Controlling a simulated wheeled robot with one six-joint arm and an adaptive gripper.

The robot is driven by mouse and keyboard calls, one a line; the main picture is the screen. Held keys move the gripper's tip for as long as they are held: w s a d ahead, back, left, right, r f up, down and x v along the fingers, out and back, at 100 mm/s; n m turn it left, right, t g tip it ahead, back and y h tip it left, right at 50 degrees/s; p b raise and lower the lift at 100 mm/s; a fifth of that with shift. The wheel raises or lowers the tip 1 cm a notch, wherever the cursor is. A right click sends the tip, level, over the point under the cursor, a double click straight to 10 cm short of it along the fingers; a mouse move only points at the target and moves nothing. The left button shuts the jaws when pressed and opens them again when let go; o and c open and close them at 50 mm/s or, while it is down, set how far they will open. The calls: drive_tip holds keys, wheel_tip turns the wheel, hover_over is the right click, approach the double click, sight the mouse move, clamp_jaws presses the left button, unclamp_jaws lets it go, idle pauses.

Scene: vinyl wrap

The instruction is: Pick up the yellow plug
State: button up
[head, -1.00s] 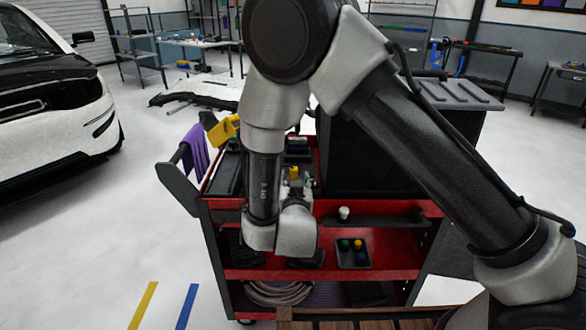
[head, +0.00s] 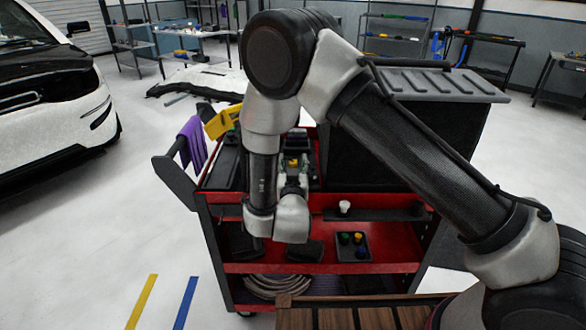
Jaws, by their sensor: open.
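My gripper (head: 291,173) reaches forward over the left part of the red cart's top, with its jaws open. A small yellow piece (head: 293,163) shows right at the fingertips, in or just beyond the gap. I cannot tell whether the fingers touch it. On the shelf below, a small dark tray (head: 368,255) holds a yellow plug (head: 358,238) beside a green plug (head: 344,238) and a blue plug (head: 361,252). My gripper is above and to the left of this tray. My wrist hides part of the cart front.
The red cart (head: 390,268) has a large black box (head: 420,140) on its right side. A white cup-like piece (head: 344,206) stands on the upper ledge. A yellow tool (head: 219,123) and purple cloth (head: 193,142) are at the left handle.

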sight(293, 161)
drive_tip(key=c, duration=0.9)
drive_tip(key=shift+c, duration=0.2)
wheel_tip(293, 161, up, 15)
idle(1.1)
idle(0.3)
